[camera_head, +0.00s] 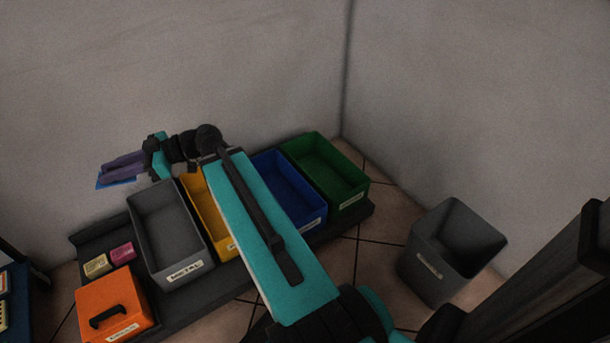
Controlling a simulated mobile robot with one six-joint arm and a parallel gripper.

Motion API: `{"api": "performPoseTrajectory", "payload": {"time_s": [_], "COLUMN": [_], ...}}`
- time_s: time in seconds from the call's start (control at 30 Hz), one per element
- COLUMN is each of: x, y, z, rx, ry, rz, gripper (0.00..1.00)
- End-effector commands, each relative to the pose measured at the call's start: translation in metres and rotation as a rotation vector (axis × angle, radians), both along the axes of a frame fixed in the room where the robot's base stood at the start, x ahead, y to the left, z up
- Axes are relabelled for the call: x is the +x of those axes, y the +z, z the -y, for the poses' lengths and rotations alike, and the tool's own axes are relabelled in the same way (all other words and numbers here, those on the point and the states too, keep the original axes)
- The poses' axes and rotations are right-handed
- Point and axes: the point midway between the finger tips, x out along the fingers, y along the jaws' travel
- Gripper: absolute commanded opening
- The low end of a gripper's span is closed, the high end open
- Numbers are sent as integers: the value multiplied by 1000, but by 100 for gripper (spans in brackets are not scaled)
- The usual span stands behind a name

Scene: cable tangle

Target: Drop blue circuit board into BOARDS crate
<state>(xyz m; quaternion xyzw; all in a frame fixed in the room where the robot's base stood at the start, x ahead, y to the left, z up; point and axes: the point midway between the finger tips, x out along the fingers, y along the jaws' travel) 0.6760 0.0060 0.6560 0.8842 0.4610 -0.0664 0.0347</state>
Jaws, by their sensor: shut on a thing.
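My gripper (104,172), with purple fingers, is at the upper left, above and left of the grey crate. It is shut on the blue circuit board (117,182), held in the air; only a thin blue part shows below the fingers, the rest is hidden. A row of crates stands on a dark bench: grey (137,236) labelled METAL, yellow (223,243), blue (313,216) and green (352,197). The labels on the blue and green crates are too small to read, and my arm covers much of the yellow one. I cannot tell which crate is BOARDS.
An orange box (110,293) with a black handle stands front left. A yellowish block (96,265) and a pink block (122,252) lie behind it. A grey bin (428,274) stands on the tiled floor at right. Walls close off the back.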

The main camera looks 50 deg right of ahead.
Motion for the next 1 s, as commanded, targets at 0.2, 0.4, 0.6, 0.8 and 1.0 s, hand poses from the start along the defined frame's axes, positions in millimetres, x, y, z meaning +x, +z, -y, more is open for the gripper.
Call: {"api": "performPoseTrajectory", "payload": {"time_s": [0.2,0.4,0.6,0.8,1.0], "x": [0,6,19,32,36], "y": [0,-5,-21,-44,-69], "z": [4,20,67,139,214], "rx": [0,2,7,14,18], "ry": [-5,-33,-122,-251,-383], "rz": [0,2,7,14,20], "gripper": [0,0,0,0,0]}}
